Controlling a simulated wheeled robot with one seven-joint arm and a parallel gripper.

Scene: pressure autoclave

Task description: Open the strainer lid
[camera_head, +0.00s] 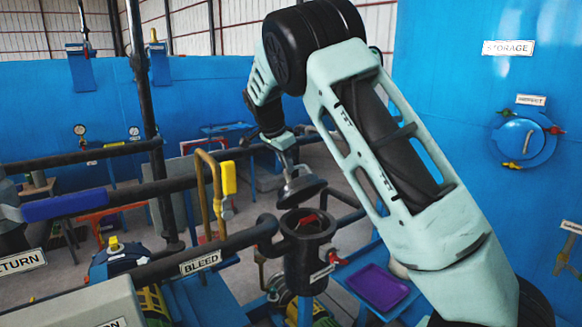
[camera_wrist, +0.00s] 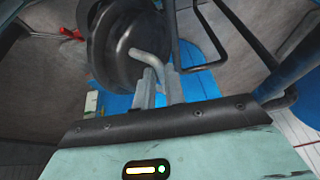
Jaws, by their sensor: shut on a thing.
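The strainer lid (camera_head: 300,190) is a dark round disc, raised above the strainer and slightly tilted. The strainer body (camera_head: 305,262) is a dark upright pot below it, with its top rim uncovered and something red showing at the mouth. My gripper (camera_head: 287,160) is above the lid. In the wrist view, my gripper (camera_wrist: 160,80) is shut on the lid's bent grey handle (camera_wrist: 147,58), with the dark lid (camera_wrist: 112,42) just beyond the fingers. I cannot tell whether a hinge joins lid and body.
A dark pipe labelled BLEED (camera_head: 198,262) runs to the strainer from the left. A yellow-handled valve (camera_head: 229,178) stands left of the lid. A purple tray (camera_head: 378,287) lies low to the right. The blue storage tank (camera_head: 470,110) stands at the right.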

